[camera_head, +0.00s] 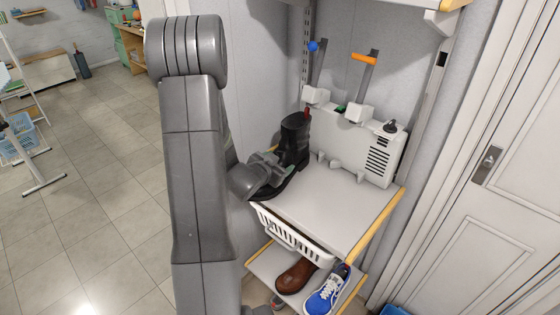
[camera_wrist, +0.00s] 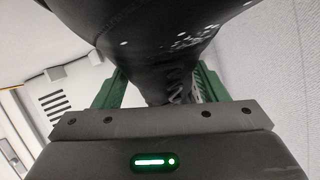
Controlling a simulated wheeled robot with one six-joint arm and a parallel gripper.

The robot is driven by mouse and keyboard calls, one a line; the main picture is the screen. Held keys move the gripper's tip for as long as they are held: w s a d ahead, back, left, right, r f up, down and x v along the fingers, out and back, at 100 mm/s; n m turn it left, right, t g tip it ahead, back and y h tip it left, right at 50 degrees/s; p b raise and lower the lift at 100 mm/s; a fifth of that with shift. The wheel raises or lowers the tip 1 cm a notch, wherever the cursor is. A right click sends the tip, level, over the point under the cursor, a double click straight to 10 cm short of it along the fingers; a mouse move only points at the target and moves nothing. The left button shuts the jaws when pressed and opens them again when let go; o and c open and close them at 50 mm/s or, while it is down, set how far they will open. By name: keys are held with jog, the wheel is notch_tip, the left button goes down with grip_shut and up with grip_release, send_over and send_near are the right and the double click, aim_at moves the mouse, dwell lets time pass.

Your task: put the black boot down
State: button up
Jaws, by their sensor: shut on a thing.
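The black boot (camera_head: 295,138) stands roughly upright at the left end of the white upper shelf (camera_head: 335,208), toe toward the front left. My gripper (camera_head: 272,174) is at the boot's lower front and is shut on it. In the wrist view the dark boot (camera_wrist: 160,35) fills the middle between the green fingers of my gripper (camera_wrist: 160,85). My gripper and arm hide part of the boot. I cannot tell whether its sole touches the shelf.
A white boot-dryer unit (camera_head: 350,140) with upright posts stands at the shelf's back. The shelf's middle and right are clear. A white basket (camera_head: 290,236) hangs below the shelf. A brown shoe (camera_head: 296,275) and a blue sneaker (camera_head: 328,292) sit on the lower shelf.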

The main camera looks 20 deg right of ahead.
jog(key=shift+w+f, duration=0.1)
jog(key=shift+f, duration=0.1)
jog(key=o, duration=1.4)
jog(key=shift+c, duration=0.2)
jog(key=shift+r, duration=0.1)
jog(key=shift+r, duration=0.1)
jog(key=v, duration=1.2)
jog(key=shift+b, duration=0.4)
jog(key=shift+d, duration=0.15)
